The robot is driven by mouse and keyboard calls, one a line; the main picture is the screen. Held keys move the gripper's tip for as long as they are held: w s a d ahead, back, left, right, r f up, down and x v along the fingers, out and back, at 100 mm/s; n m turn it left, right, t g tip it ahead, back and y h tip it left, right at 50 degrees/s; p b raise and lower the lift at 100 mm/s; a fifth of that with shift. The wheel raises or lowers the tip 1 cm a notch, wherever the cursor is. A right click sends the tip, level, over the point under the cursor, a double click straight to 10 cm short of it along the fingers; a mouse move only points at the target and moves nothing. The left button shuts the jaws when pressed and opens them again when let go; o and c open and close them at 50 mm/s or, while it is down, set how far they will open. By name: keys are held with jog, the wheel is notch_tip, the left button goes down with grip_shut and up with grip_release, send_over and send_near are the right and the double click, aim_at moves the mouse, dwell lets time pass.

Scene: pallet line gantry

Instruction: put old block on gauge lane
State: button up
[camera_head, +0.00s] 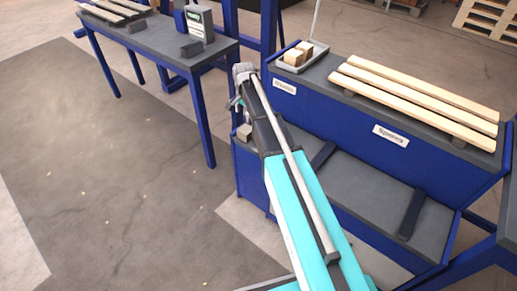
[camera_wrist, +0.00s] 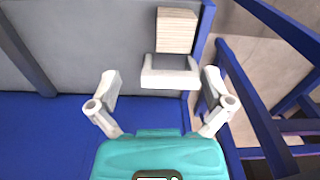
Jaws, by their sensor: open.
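A weathered wooden block (camera_head: 243,131) stands at the left end of the lower grey shelf, close to its edge. In the wrist view a wooden block (camera_wrist: 177,30) shows at the top, near the blue edge post. My gripper (camera_head: 236,103) is above that end of the shelf in the head view, partly hidden by my arm. In the wrist view my gripper (camera_wrist: 162,98) has its two fingers spread wide, with nothing between them that I can see held. A pale grey piece (camera_wrist: 170,71) shows just below the block; I cannot tell what it is.
The lower shelf (camera_head: 365,188) carries dark strips (camera_head: 322,155). Above it stand a tray (camera_head: 281,66) with two wooden blocks (camera_head: 294,57) and several planks (camera_head: 420,88). Floor between is clear.

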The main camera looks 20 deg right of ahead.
jog(key=s+n, duration=0.9)
jog(key=s, duration=1.7)
jog(key=shift+a+n, duration=0.15)
jog(key=shift+n, duration=0.15)
